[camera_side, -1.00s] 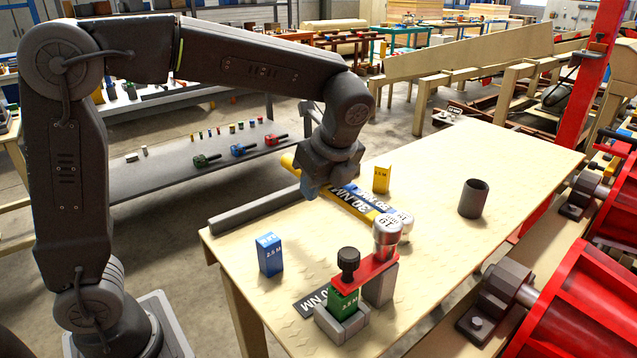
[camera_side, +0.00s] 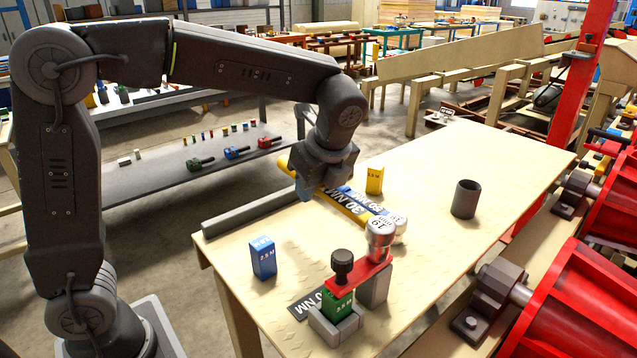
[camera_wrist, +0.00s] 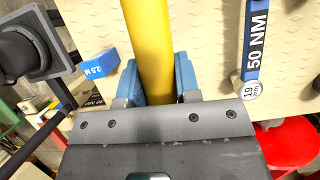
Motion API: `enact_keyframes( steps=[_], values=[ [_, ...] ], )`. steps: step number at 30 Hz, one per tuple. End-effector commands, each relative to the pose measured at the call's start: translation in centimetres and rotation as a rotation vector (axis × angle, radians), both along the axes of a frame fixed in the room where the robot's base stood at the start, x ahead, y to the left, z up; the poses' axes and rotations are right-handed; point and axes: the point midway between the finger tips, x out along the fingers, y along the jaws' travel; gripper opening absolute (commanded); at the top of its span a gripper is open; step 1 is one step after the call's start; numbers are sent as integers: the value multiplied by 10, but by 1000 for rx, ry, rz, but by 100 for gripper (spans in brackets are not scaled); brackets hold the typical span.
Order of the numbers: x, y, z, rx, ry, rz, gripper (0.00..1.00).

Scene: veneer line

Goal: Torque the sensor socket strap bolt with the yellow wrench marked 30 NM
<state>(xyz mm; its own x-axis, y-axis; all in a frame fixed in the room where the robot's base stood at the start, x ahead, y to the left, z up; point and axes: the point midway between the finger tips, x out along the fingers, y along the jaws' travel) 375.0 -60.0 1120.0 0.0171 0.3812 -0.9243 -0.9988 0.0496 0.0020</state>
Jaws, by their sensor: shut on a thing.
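My gripper (camera_side: 305,188) is shut on the handle of the yellow wrench (camera_side: 346,206), marked 30 NM. In the wrist view the yellow handle (camera_wrist: 150,50) passes between the blue jaws (camera_wrist: 158,85). The wrench's silver head (camera_side: 380,238), marked 19, stands over the end of the red strap (camera_side: 352,274), above a grey block (camera_side: 374,287). The head hides the bolt, so its seating cannot be told. The strap crosses a green block (camera_side: 338,304) in a grey socket (camera_side: 335,325), with a black knob (camera_side: 342,262) on top.
A blue wrench (camera_wrist: 254,45) marked 50 NM lies close beside. A blue block (camera_side: 263,257), yellow block (camera_side: 374,180) and dark cup (camera_side: 466,199) stand on the table. A grey bar (camera_side: 250,212) lies along the left edge. Red rollers (camera_side: 575,300) flank the right side.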

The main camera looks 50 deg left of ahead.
Motion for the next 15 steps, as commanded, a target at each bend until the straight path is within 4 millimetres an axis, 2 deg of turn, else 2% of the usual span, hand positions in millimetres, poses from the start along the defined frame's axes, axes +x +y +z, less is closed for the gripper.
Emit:
enact_keyframes(
  steps=[8, 15],
  values=[
    [0, 0, 2, -1, -2, 0, 0],
    [1, 0, 14, -1, -3, 0, 0]
  ],
)
